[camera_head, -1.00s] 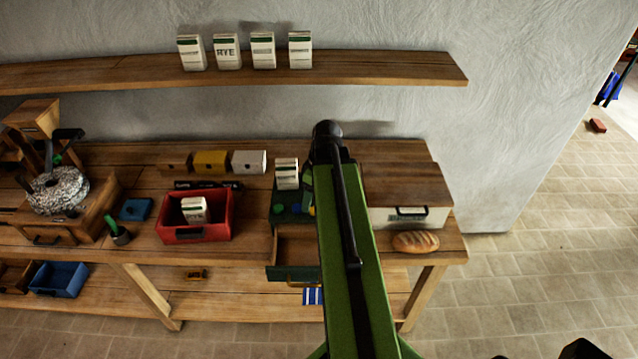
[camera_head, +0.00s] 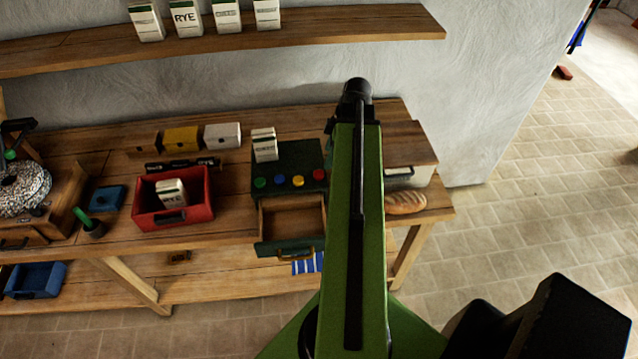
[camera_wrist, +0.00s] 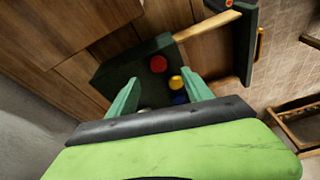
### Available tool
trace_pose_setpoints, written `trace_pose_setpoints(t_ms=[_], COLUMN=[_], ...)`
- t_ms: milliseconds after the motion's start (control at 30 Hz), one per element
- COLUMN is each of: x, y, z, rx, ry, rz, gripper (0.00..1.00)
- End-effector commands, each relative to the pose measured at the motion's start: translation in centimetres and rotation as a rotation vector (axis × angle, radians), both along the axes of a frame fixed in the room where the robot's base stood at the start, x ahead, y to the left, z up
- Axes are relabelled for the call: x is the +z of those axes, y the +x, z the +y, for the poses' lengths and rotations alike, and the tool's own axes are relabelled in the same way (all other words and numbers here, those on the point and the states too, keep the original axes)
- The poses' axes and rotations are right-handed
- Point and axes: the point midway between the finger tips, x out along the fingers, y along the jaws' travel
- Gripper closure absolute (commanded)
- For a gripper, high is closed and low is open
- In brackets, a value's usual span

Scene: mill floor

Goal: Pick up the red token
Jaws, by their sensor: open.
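The red token (camera_head: 319,174) is a small round disc at the right end of a row of coloured tokens on the dark green box on the bench. In the wrist view the red token (camera_wrist: 158,64) shows beyond and between my fingertips, near the far end of the box top. In the head view my green arm hides the gripper's fingers.
Yellow (camera_head: 299,181), blue (camera_head: 279,181) and green (camera_head: 260,182) tokens sit beside the red one. A white packet (camera_head: 264,145) stands on the box (camera_head: 290,157). The drawer (camera_head: 290,246) below is open. A red crate (camera_head: 173,219) is left, a loaf (camera_head: 405,203) right.

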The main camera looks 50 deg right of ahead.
Motion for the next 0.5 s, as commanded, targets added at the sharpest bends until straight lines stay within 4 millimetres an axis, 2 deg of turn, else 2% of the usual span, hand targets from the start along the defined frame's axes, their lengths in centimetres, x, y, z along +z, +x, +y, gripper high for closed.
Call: trace_pose_setpoints(t_ms=[33, 133, 367, 500], x=[-2.2, -3.8, -4.1, -5.7], y=[0.3, 0.7, 1.1, 1.5], z=[0.2, 0.6, 0.8, 1.0], rx=[0.002, 0.003, 0.002, 0.003], ry=[0.000, -0.001, 0.000, -0.001], rz=[0.000, 0.000, 0.000, 0.000], gripper=[0.41, 0.41, 0.41, 0.41])
